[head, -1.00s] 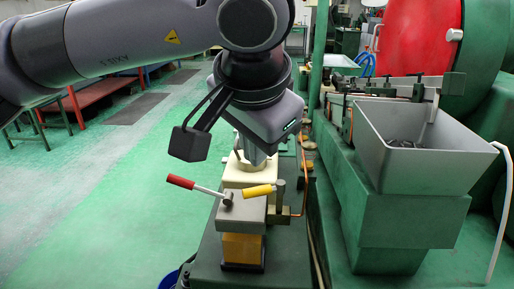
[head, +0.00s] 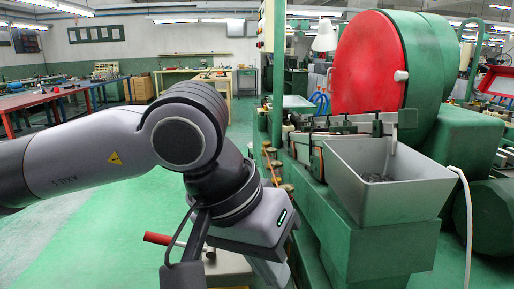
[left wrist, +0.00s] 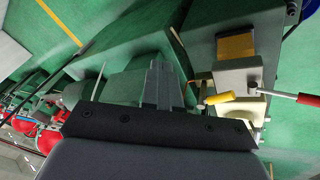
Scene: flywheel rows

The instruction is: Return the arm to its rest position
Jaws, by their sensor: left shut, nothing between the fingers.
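My left arm comes in from the left in the head view and bends down at the centre. Its gripper (head: 268,272) points down near the bottom edge, and its fingertips are cut off or hidden there. In the left wrist view the two fingers (left wrist: 160,82) lie together, with nothing between them. A lever with a red handle (head: 158,239) shows behind the arm. The wrist view shows the red handle (left wrist: 308,99) and a yellow handle (left wrist: 220,98) beside the fingers, apart from them. My right gripper is not in view.
A grey bin (head: 385,190) with dark parts stands on the green machine at the right, by a big red disc (head: 366,62). A white hose (head: 466,220) hangs beside it. Workbenches (head: 75,97) stand at the back left. The green floor at left is open.

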